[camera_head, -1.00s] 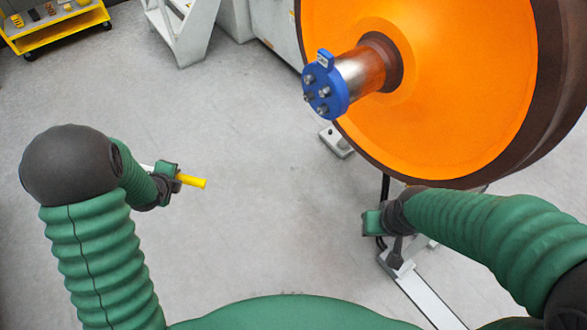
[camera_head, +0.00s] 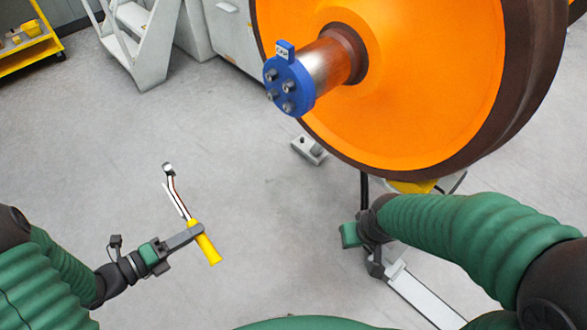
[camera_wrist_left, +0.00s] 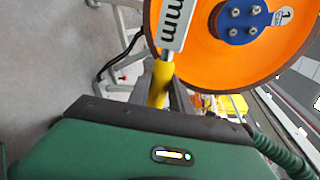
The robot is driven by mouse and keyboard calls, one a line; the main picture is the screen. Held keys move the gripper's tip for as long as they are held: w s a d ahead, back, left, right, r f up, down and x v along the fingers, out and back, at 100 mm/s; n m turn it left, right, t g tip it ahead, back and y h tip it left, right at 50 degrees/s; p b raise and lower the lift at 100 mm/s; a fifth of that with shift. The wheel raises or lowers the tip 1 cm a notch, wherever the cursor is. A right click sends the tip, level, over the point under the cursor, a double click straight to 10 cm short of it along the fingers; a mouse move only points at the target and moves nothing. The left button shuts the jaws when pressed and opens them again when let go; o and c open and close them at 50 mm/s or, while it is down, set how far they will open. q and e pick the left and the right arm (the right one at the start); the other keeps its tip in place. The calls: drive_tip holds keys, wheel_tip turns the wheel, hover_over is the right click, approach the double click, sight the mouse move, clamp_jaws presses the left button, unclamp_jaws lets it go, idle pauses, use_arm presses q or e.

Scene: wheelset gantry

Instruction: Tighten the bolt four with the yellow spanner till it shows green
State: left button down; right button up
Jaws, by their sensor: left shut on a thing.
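The yellow spanner (camera_head: 207,245) is in my left gripper (camera_head: 190,235), which is shut on its yellow handle. Its metal shaft points up and away in the head view, with the head end free in the air. In the left wrist view the yellow handle (camera_wrist_left: 161,82) and a white "mm" label show. The blue end cap (camera_head: 289,86) on the wheelset axle carries several bolts (camera_head: 288,86); it also shows in the left wrist view (camera_wrist_left: 243,22). Which is bolt four I cannot tell; no green shows on them. The spanner is well apart from the cap. My right gripper (camera_head: 350,235) is low, its jaws unclear.
The large orange wheel (camera_head: 420,80) fills the upper right. A floor bracket (camera_head: 309,149) and a rail (camera_head: 425,300) lie below it. White steps (camera_head: 143,45) and a yellow cart (camera_head: 28,45) stand at the back left. The floor between spanner and wheel is clear.

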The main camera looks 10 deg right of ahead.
use_arm(q)
drive_tip(key=w+d+r, duration=0.4)
drive_tip(key=d, duration=0.3)
drive_tip(key=w+d+r, duration=0.4)
drive_tip(key=d+r, duration=0.1)
drive_tip(key=d, duration=0.3)
drive_tip(key=s+d+r+n+t+y, duration=0.1)
drive_tip(key=s+d+r, duration=0.2)
drive_tip(key=d+r, duration=0.3)
drive_tip(key=s+d+r, duration=0.2)
drive_tip(key=d+r, duration=0.1)
drive_tip(key=d, duration=0.5)
drive_tip(key=w+d+r+n+g+h+p, duration=0.1)
drive_tip(key=r+n+p, duration=0.3)
drive_tip(key=p, duration=0.9)
drive_tip(key=w+d+r+n+g+h+p, duration=0.1)
drive_tip(key=w+r+n+p, duration=0.1)
drive_tip(key=r+p, duration=0.8)
drive_tip(key=n+p, duration=0.1)
drive_tip(key=p, duration=0.1)
drive_tip(key=shift+w+r+n+g+p, duration=0.3)
drive_tip(key=shift+w+r+n+p, duration=0.05)
drive_tip(key=shift+w+n+p, duration=0.05)
drive_tip(key=shift+s+r, duration=0.1)
drive_tip(key=shift+r, duration=0.1)
